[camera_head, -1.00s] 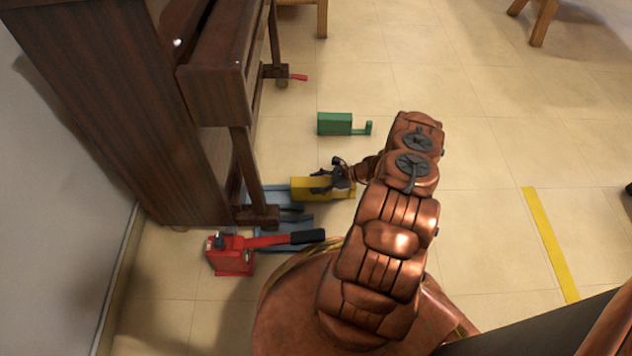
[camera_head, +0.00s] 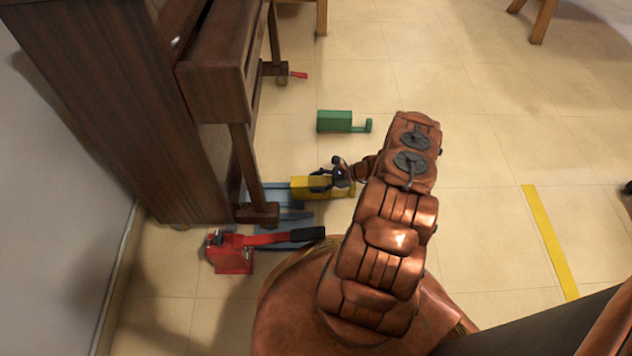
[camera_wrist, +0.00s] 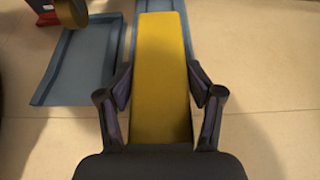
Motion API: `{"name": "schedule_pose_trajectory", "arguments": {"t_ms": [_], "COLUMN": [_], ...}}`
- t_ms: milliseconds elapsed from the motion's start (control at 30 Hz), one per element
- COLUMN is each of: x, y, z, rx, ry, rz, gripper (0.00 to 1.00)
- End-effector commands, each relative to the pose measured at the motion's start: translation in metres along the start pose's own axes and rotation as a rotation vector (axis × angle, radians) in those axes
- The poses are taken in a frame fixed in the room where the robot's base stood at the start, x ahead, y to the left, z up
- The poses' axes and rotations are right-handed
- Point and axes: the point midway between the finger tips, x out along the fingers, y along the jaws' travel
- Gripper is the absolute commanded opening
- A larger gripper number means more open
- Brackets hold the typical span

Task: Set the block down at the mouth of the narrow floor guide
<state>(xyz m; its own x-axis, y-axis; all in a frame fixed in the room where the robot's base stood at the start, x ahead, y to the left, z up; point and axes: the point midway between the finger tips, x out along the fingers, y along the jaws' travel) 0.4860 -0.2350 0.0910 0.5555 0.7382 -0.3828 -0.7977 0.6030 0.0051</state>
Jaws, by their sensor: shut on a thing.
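The yellow block (camera_head: 308,187) is low over the floor beside the piano's front leg. My gripper (camera_head: 335,181) is shut on its near end. In the wrist view the block (camera_wrist: 161,75) runs lengthwise away from my gripper (camera_wrist: 164,100), with one dark finger on each side. The blue-grey narrow floor guide (camera_head: 285,204) shows by the piano leg, and the block's far part lies over or in it. In the wrist view its rims (camera_wrist: 128,50) flank the block's far part. I cannot tell whether the block touches the floor.
A wider blue-grey guide (camera_wrist: 77,68) lies left of the block in the wrist view. A red jack (camera_head: 233,258) with a black handle stands close by. A green block (camera_head: 335,121) with a hook sits farther back.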

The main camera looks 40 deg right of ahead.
Motion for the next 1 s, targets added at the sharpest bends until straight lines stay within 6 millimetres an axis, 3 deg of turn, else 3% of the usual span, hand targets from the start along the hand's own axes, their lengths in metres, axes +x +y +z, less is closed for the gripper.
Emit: {"name": "schedule_pose_trajectory", "arguments": {"t_ms": [133, 167, 433, 1000], "x": [0.0013, 0.0010, 0.0010, 0.0011], "y": [0.0000, -0.0001, 0.0000, 0.0001], "z": [-0.0019, -0.0014, -0.0016, -0.0019], "rx": [0.000, -0.001, 0.000, 0.000], "ry": [-0.001, -0.001, 0.000, 0.000], "rz": [0.001, 0.001, 0.001, 0.001], "gripper": [0.07, 0.66, 0.94, 1.00]}}
